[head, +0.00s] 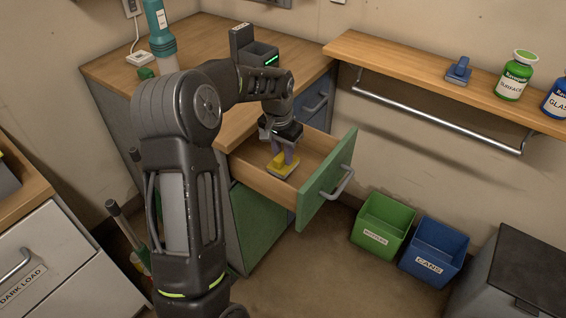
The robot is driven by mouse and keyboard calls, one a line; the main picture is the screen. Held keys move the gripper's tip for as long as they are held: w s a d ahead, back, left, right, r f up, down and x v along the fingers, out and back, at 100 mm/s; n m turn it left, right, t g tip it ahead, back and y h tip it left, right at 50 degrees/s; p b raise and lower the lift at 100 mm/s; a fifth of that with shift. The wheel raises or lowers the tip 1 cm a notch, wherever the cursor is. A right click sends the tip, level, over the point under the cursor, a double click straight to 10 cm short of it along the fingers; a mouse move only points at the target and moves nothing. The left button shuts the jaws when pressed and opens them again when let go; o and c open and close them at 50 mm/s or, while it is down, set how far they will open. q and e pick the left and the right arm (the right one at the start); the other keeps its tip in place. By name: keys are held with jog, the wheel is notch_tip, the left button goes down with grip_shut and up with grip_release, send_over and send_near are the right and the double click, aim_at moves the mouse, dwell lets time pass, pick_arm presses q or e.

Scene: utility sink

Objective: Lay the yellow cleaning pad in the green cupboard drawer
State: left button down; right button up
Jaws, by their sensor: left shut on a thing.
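The green cupboard drawer (328,180) is pulled open, with a wooden inside and a metal handle on its green front. My left gripper (283,158) points down over the open drawer and is shut on the yellow cleaning pad (284,169). The pad is at or within the drawer's opening; I cannot tell whether it touches the drawer bottom. My left arm hides part of the cupboard and counter. My right gripper is not in view.
A wooden shelf (430,78) with a rail below holds a blue pad (459,70), a green bottle (515,76) and a blue bottle (557,98). A green bin (380,224) and a blue bin (434,250) stand on the floor right of the drawer.

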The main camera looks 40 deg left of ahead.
aim_at(283, 164)
pick_arm(q)
jog(key=shift+f, duration=1.8)
jog(key=shift+f, duration=0.1)
jog(key=c, duration=1.2)
grip_release()
jog(key=r, duration=0.4)
jog(key=s+r, duration=0.1)
jog(key=r, duration=0.7)
jog(key=shift+s+r, duration=0.1)
jog(key=shift+s, duration=0.1)
